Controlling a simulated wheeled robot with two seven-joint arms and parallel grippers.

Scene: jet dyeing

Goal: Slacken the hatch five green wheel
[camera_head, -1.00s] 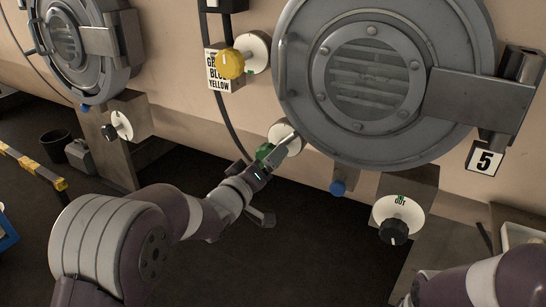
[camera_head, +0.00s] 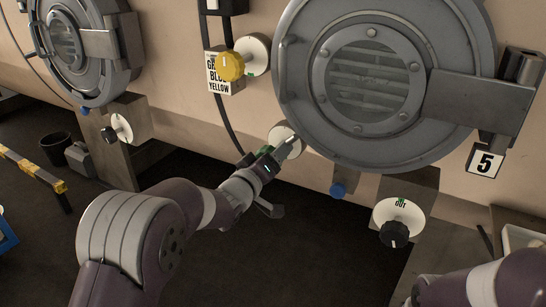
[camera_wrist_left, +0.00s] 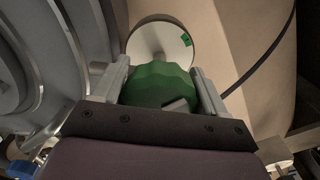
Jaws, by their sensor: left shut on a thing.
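The green wheel (camera_wrist_left: 158,86) sits on a short stem in front of a round white plate (camera_wrist_left: 160,42) with a small green mark at its upper right. In the left wrist view my left gripper (camera_wrist_left: 160,80) has one finger on each side of the wheel and is shut on it. In the head view the left gripper (camera_head: 275,155) is at the white plate (camera_head: 284,138), below and left of the round grey hatch (camera_head: 368,80), and mostly hides the wheel. The number 5 sign (camera_head: 485,161) hangs right of this hatch. My right gripper is out of view.
A yellow knob (camera_head: 230,66) on a white plate is above the green wheel. A black knob (camera_head: 394,233) on a white dial is at lower right, and a blue knob (camera_head: 338,190) is under the hatch. Another hatch (camera_head: 68,45) is at upper left.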

